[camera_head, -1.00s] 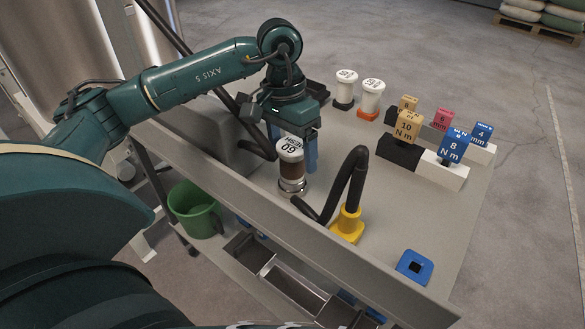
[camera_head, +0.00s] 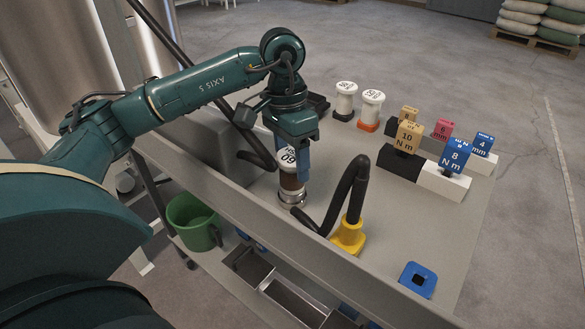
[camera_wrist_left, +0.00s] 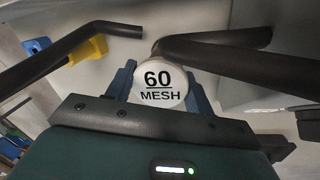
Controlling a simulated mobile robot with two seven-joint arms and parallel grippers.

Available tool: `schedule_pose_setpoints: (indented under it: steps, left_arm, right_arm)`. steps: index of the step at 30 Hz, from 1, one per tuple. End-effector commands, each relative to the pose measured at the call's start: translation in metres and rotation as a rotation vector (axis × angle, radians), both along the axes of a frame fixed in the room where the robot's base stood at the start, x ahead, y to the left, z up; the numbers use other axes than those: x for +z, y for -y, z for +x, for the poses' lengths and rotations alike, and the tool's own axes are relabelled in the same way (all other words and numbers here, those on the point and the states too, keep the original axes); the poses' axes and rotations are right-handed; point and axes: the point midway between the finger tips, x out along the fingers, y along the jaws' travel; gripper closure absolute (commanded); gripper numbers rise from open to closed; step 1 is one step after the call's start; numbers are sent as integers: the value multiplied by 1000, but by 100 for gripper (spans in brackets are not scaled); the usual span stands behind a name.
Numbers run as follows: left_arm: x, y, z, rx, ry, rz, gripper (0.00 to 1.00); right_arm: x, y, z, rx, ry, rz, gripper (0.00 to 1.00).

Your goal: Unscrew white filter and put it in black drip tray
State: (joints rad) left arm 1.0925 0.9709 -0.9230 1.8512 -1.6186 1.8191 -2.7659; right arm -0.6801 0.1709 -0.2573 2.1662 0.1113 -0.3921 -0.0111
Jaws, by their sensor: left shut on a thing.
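The white filter (camera_head: 290,158), with a white cap marked 60 MESH, stands upright over a brown body and a metal ring on the grey cart top. Its cap also shows in the left wrist view (camera_wrist_left: 158,84). My left gripper (camera_head: 290,157) points down and is shut on the cap, one blue finger on each side. The black drip tray (camera_head: 318,103) seems to be the dark low shape behind the gripper, mostly hidden. My right gripper is not in view.
A black hose (camera_head: 357,190) with a yellow base (camera_head: 347,237) stands right of the filter. Two white-capped jars (camera_head: 345,100) stand behind. Torque blocks (camera_head: 408,138) sit on holders at right. A blue square piece (camera_head: 417,280) lies at front right.

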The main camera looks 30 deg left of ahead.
Motion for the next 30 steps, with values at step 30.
schedule_pose_setpoints:
  steps: [30]
  left_arm:
    - [-3,0,0,776,-1,0,89]
  right_arm:
    - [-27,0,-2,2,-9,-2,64]
